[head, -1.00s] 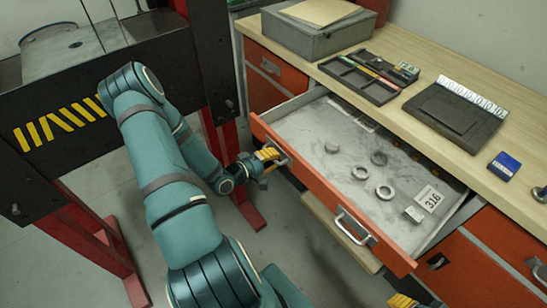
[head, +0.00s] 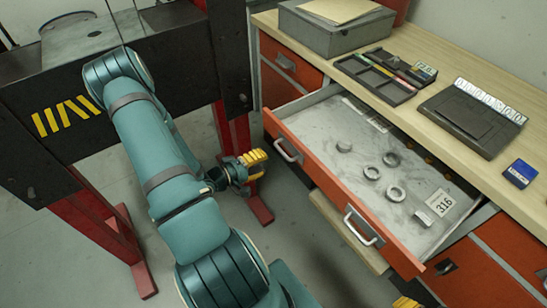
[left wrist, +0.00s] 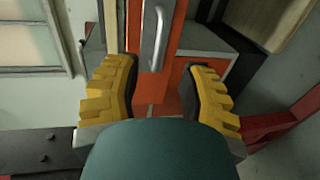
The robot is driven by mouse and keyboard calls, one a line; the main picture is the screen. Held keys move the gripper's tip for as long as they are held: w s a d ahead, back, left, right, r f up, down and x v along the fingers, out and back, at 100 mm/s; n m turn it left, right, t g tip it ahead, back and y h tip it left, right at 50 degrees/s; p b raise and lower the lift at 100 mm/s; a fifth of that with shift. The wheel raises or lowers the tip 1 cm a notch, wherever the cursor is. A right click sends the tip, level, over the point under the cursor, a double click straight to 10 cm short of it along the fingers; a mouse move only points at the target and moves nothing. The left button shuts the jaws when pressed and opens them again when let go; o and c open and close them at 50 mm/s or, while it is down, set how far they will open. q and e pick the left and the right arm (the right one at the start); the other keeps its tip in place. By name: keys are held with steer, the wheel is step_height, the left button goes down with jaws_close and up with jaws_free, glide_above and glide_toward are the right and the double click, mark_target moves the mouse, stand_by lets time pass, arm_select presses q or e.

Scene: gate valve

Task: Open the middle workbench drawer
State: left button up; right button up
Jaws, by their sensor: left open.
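The middle workbench drawer (head: 350,190) stands pulled out, its orange front facing the floor side. It has two metal handles, a left one (head: 287,150) and a right one (head: 359,228). Several metal rings and a card marked 316 lie inside it. My left gripper (head: 258,164) is open and empty, to the left of the left handle and apart from it. In the left wrist view a handle (left wrist: 156,38) shows beyond the two yellow fingers (left wrist: 160,95). Only a yellow bit of my right gripper (head: 405,302) shows at the bottom edge.
The wooden bench top (head: 445,115) carries a grey box (head: 335,30), a black tray (head: 376,75), a dark case (head: 470,122) and a blue box (head: 520,173). A red and black press frame (head: 150,65) stands at the left. Floor is free between the frame and drawer.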

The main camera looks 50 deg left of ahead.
arm_select(q)
steer(key=shift+v, duration=1.45)
